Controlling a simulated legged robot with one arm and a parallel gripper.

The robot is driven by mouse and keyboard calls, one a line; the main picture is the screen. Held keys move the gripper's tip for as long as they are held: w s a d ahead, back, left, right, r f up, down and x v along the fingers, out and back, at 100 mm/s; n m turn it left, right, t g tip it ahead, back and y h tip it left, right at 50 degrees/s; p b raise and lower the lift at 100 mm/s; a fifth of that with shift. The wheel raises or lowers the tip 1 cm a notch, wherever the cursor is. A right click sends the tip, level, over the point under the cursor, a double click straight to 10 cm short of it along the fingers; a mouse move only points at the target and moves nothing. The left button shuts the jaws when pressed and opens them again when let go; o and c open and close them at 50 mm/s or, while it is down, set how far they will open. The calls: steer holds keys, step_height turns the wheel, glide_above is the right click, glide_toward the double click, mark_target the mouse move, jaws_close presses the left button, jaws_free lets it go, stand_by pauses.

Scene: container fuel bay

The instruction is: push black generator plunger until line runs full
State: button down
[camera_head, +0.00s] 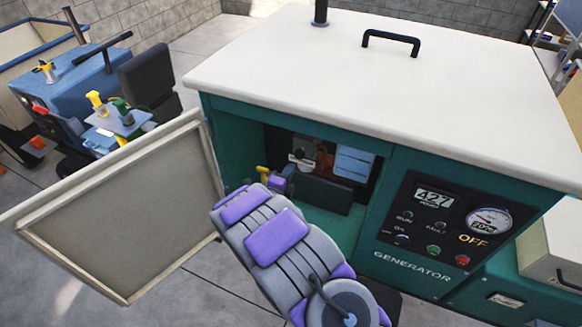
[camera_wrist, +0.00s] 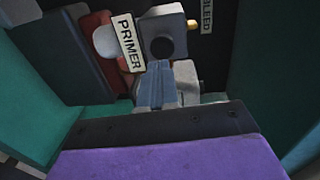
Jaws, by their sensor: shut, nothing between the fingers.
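The green generator (camera_head: 285,215) has its side door open. Inside the bay is a pale primer housing (camera_head: 301,160) with a dark part on it. In the wrist view a grey block (camera_wrist: 178,25) beside the PRIMER label (camera_wrist: 130,42) carries a dark round face, which looks like the black plunger (camera_wrist: 162,47). My gripper (camera_wrist: 163,82) is shut and empty, its grey fingertips just below that round face. I cannot tell whether they touch it. In the head view my purple and grey arm reaches into the opening, and the fingertips are hard to make out.
The open door (camera_head: 125,215) stands out to the left of the bay. A BLEED label (camera_wrist: 206,14) and a yellow fitting (camera_wrist: 192,24) are right of the primer. The gauge (camera_head: 489,221) is on the right panel.

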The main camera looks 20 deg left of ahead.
steer(key=s+p, duration=0.1)
steer(key=s, duration=0.6)
steer(key=shift+s+a+r, duration=0.15)
steer(key=shift+a+r, duration=0.15)
steer(key=shift+r, duration=0.1)
stand_by(0.5)
steer(key=w+d+r+n+g+y, duration=0.3)
steer(key=w+d+r+n+g, duration=0.1)
steer(key=d+r+n+g, duration=0.15)
steer(key=s+d+r+n+g+y, duration=0.1)
steer(key=s+d+r+n+g, duration=0.4)
steer(key=s+d+r, duration=0.2)
steer(key=s+d+r+n+g+h, duration=0.1)
steer(key=s+d+r+n+g, duration=0.1)
steer(key=s+d, duration=0.6)
steer(key=s+d+r+n+g+h, duration=0.1)
steer(key=s+d+r+n+g, duration=0.1)
steer(key=s+d, duration=0.6)
steer(key=s+d+r+n+g, duration=0.2)
steer(key=s+d, duration=0.6)
steer(key=s, duration=0.9)
steer(key=shift+s+d+r+n+g+h, duration=0.2)
steer(key=shift+d+r+n+g+h, duration=0.15)
steer(key=shift+n+g, duration=0.8)
